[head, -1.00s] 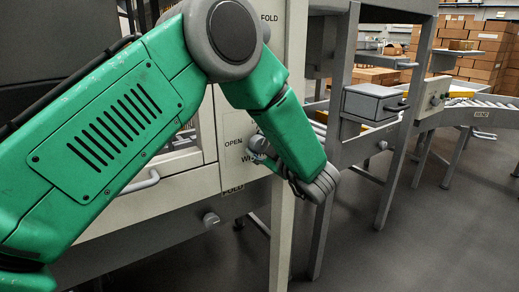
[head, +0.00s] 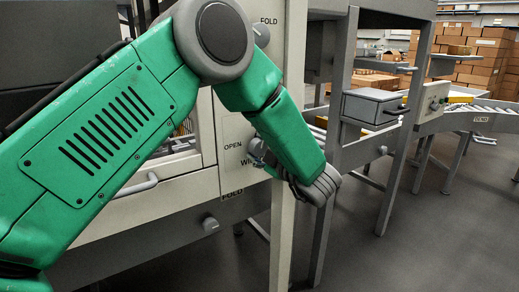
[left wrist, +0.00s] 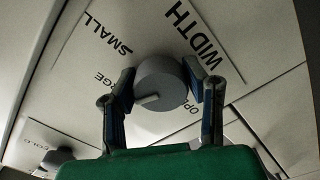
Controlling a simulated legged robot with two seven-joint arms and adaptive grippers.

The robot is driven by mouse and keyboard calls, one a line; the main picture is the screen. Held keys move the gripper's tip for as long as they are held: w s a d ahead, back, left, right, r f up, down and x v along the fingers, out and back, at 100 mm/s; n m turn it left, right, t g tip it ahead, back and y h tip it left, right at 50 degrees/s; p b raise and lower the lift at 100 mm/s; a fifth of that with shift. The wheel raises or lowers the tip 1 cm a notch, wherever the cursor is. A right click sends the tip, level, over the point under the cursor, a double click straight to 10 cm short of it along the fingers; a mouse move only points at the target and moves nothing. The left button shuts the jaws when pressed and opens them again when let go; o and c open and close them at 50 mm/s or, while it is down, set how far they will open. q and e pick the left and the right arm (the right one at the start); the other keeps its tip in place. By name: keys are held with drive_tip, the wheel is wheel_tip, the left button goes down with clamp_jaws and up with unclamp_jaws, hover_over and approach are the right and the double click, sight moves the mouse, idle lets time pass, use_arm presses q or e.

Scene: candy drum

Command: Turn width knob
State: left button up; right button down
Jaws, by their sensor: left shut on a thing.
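The width knob (left wrist: 160,84) is a round grey knob with a pointer bar, on a pale panel marked WIDTH, SMALL and OPEN in the left wrist view. A word ending in GE is partly hidden. My left gripper (left wrist: 163,88) has its fingers on both sides of the knob and is shut on it. The pointer bar points toward the lower left of that view. In the head view my left gripper (head: 262,158) is at the panel, and my green forearm hides most of the knob and the lettering. My right gripper is in neither view.
A grey knob (head: 261,34) by a FOLD label sits higher on the machine, and another (head: 210,224) sits low. A curved handle (head: 138,187) juts from the front. A grey box (head: 374,106) and roller conveyor (head: 490,106) stand to the right. The floor (head: 420,230) there is clear.

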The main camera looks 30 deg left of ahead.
use_arm(q)
drive_tip(key=o, duration=1.2)
drive_tip(key=shift+f, duration=0.15)
drive_tip(key=shift+c, duration=0.2)
drive_tip(key=v, duration=1.2)
drive_tip(key=shift+w+f, duration=0.1)
